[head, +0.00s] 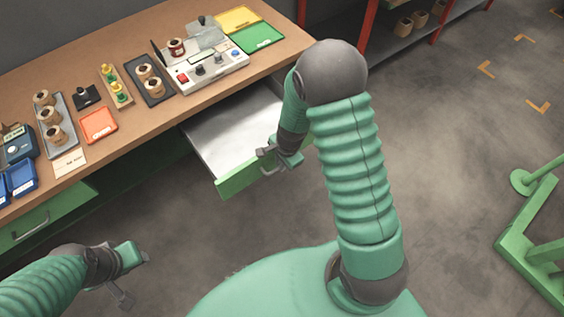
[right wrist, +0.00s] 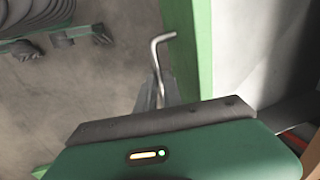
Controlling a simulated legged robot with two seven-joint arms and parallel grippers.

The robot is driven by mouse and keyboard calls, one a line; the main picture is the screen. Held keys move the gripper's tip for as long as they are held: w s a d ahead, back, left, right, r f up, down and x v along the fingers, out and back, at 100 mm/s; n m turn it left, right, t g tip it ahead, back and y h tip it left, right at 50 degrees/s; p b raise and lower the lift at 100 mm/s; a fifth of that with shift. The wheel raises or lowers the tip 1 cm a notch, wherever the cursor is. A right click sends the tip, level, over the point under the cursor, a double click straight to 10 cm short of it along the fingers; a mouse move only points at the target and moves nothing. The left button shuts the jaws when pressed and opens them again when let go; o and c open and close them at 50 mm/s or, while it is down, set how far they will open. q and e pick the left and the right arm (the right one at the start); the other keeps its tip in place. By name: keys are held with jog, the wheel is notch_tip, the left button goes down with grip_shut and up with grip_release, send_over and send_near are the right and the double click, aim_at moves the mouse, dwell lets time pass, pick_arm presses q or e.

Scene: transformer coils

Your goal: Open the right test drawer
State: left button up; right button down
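The right test drawer (head: 228,140) is pulled well out from under the workbench. Its pale inside shows and looks empty, and its green front (head: 238,182) faces me. My right gripper (head: 268,160) is at the drawer front, with its fingers close together on the metal handle (right wrist: 160,62). In the right wrist view the fingers (right wrist: 157,92) meet around the lower part of the bent handle, beside the green front edge (right wrist: 184,45). My left gripper (head: 134,279) is spread open and empty at the lower left, apart from the bench.
The wooden workbench (head: 135,135) carries coils, trays and a test device (head: 205,68). Another green drawer (head: 45,218) with a handle is at the left, shut. A red-posted shelf (head: 380,45) stands behind, and a green stand (head: 535,225) at right. The floor between is clear.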

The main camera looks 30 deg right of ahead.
jog(key=c, duration=1.8)
grip_release()
jog(key=shift+a, duration=0.1)
pick_arm(q)
jog(key=shift+a, duration=0.1)
pick_arm(e)
jog(key=shift+o, duration=0.2)
